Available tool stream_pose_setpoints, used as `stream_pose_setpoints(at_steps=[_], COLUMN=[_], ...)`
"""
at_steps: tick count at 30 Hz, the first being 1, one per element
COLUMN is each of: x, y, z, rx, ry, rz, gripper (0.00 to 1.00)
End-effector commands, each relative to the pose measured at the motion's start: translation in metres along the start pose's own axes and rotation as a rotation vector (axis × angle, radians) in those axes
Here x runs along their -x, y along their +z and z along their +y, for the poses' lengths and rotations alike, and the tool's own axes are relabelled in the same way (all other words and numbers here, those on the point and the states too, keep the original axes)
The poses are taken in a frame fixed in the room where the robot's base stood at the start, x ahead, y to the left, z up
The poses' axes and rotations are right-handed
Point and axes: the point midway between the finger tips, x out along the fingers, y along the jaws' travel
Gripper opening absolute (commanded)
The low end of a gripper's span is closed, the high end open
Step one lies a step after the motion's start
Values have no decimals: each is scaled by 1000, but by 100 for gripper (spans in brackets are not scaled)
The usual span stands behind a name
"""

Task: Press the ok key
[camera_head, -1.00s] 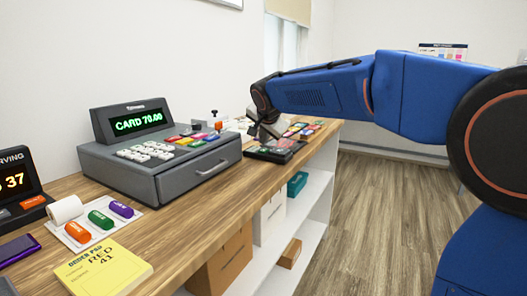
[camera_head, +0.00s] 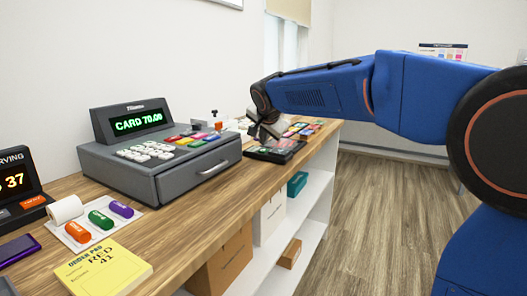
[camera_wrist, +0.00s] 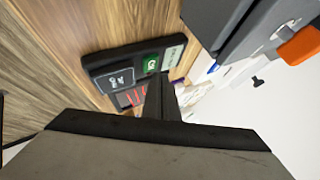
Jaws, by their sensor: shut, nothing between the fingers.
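A black card terminal (camera_head: 275,151) lies on the wooden counter, to the right of the cash register. In the wrist view the terminal (camera_wrist: 112,62) shows a green key (camera_wrist: 151,64), which looks marked OK, and a dark key (camera_wrist: 120,79) beside it. My gripper (camera_head: 258,135) is over the terminal in the head view and hides part of it. In the wrist view the shut fingers (camera_wrist: 160,85) point at the terminal near the green key and cover some of its face. I cannot tell whether the fingertips touch it.
The grey cash register (camera_head: 160,160) shows CARD 70.00 and stands close to the left. Several coloured items (camera_head: 303,130) lie behind the terminal. A yellow book (camera_head: 103,267) and a tray with coloured pieces (camera_head: 132,222) lie at the front left. Bare counter (camera_head: 195,222) lies in front of the register.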

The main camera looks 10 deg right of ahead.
Motion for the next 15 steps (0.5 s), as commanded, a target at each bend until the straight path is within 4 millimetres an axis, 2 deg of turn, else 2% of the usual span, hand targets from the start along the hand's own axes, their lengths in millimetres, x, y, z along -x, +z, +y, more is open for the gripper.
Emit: stream_pose_setpoints(at_steps=[15], x=[-5], y=[4], z=[4], rx=[0], ry=[0], rz=[0], gripper=[0])
